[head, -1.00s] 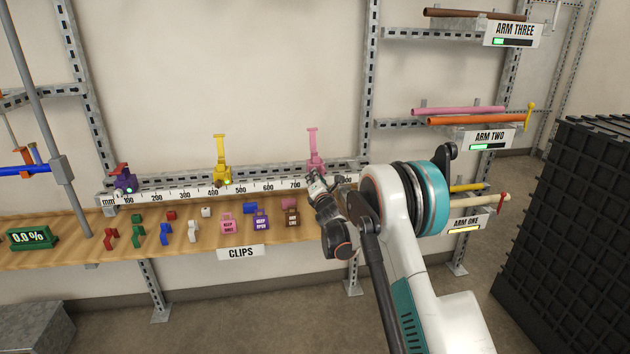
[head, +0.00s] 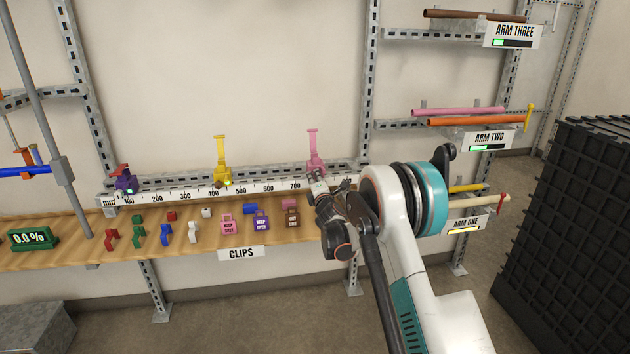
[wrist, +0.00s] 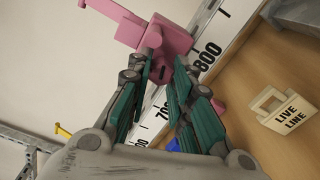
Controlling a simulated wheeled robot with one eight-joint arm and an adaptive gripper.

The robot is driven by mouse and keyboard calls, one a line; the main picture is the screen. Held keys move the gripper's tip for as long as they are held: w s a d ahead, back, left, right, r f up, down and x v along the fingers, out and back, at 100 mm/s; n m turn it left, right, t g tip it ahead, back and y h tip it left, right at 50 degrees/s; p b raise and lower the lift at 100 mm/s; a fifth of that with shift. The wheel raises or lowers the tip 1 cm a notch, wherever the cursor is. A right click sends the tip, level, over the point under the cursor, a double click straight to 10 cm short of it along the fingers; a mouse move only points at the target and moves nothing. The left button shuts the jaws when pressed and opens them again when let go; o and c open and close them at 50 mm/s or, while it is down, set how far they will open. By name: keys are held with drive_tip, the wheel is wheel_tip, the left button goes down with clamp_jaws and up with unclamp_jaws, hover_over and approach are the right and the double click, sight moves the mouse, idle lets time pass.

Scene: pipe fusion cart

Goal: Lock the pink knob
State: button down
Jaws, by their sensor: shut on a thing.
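The pink clamp (head: 314,152) stands upright on the ruler rail at the back of the shelf, with its arm raised. It also shows at the top of the wrist view (wrist: 176,38), beside the 800 mark. My gripper (head: 316,178) is at the front of the clamp's base. In the wrist view my gripper (wrist: 166,62) has its two green-padded fingers converging on the front of the pink body, shut on the pink knob. The knob is mostly hidden by the fingertips, so its turn cannot be told.
A yellow clamp (head: 222,165) and a purple clamp (head: 125,182) stand farther left on the rail. Colored clips and tags, including a live line tag (wrist: 285,108), lie on the wooden shelf (head: 270,232). Pipe racks and a black crate stack (head: 570,220) are at right.

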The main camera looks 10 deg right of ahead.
drive_tip(key=shift+m, duration=0.8)
drive_tip(key=c, duration=1.4)
unclamp_jaws()
drive_tip(key=shift+c, duration=0.2)
drive_tip(key=s, duration=1.2)
